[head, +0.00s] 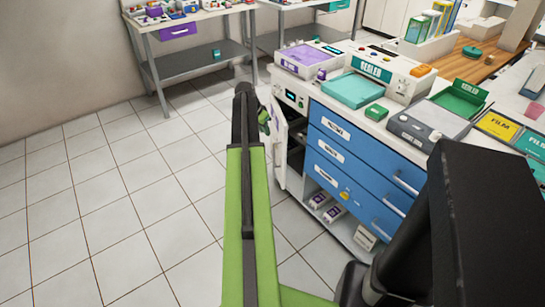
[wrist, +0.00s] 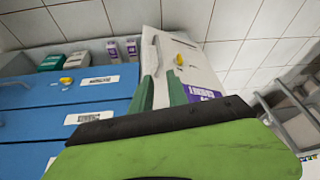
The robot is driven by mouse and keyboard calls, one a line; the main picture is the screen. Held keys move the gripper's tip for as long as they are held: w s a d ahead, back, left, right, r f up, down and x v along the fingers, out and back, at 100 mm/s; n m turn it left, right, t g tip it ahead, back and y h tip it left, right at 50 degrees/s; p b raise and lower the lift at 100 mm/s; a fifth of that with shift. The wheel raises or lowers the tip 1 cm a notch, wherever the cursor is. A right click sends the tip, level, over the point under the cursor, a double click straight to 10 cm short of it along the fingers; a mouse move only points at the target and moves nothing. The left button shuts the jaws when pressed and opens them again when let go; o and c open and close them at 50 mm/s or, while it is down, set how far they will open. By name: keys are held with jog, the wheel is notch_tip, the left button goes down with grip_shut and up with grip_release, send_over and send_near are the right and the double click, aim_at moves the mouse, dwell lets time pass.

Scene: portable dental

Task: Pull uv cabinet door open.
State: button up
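The white UV cabinet door (head: 280,150) stands ajar at the left end of the counter unit in the head view, with a dark interior behind its edge. In the wrist view the door (wrist: 202,55) fills the upper middle, with a pale vertical handle (wrist: 156,52), a yellow piece and a purple label. My gripper (wrist: 161,76) has its two green fingers apart in front of the door, with white door surface showing between them. The handle's lower end is near the left fingertip; I cannot tell whether they touch. In the head view my gripper (head: 264,118) is mostly hidden behind my arm.
Blue drawers (head: 355,160) are right of the door, above an open shelf with purple and white boxes (head: 328,210). The counter holds a purple-topped device (head: 305,58) and a teal-topped one (head: 352,89). A metal side table (head: 195,68) stands behind. Tiled floor (head: 110,200) is clear at left.

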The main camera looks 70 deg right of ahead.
jog(key=b+x, duration=1.6)
jog(key=x, duration=0.1)
jog(key=shift+w+a+f, duration=0.1)
jog(key=shift+f, duration=0.05)
grip_shut()
dwell(0.7)
